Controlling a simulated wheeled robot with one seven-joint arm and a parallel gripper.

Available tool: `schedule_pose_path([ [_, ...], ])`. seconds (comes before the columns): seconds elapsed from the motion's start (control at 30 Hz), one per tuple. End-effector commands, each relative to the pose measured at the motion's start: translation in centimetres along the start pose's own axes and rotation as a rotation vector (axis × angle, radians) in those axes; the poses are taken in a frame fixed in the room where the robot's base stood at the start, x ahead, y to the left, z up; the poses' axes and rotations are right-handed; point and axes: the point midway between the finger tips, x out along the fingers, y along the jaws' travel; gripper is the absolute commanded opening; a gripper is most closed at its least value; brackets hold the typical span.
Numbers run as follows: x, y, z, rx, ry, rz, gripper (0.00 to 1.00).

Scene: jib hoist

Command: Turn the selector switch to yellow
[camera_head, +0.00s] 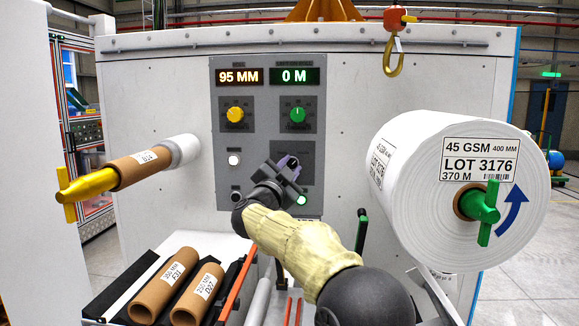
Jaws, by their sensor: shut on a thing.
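The grey control panel (243,146) stands on the front of the white machine. The selector switch sits at its lower right plate (306,150), mostly hidden behind my gripper (287,166). My gripper is shut at that plate, its fingers around the switch's handle. The handle's angle and the colour it points to cannot be made out. Above are a yellow knob (235,114) and a green knob (297,115), each on a dark dial plate. A green lit button (302,200) shows just below my gripper.
Displays read 95 MM (239,77) and 0 M (294,76). A large white roll (420,165) juts out at right, a brown core (140,168) on a yellow-ended shaft at left. Loose brown cores (163,286) lie low left. A hook (393,60) hangs at upper right.

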Motion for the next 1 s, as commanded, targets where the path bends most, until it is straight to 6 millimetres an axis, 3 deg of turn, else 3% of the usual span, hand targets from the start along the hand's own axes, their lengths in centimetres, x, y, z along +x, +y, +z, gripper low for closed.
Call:
schedule_pose_path([
  [0.57, 0.02, 0.12, 0.05, 0.040, 0.000, 0.020, 0.02],
  [0.6, 0.02, 0.12, 0.04, 0.040, 0.000, 0.019, 0.31],
  [0.7, 0.02, 0.10, 0.03, 0.040, 0.000, 0.019, 0.47],
  [1.0, -0.11, 0.02, 0.01, 0.040, 0.000, 0.017, 0.47],
])
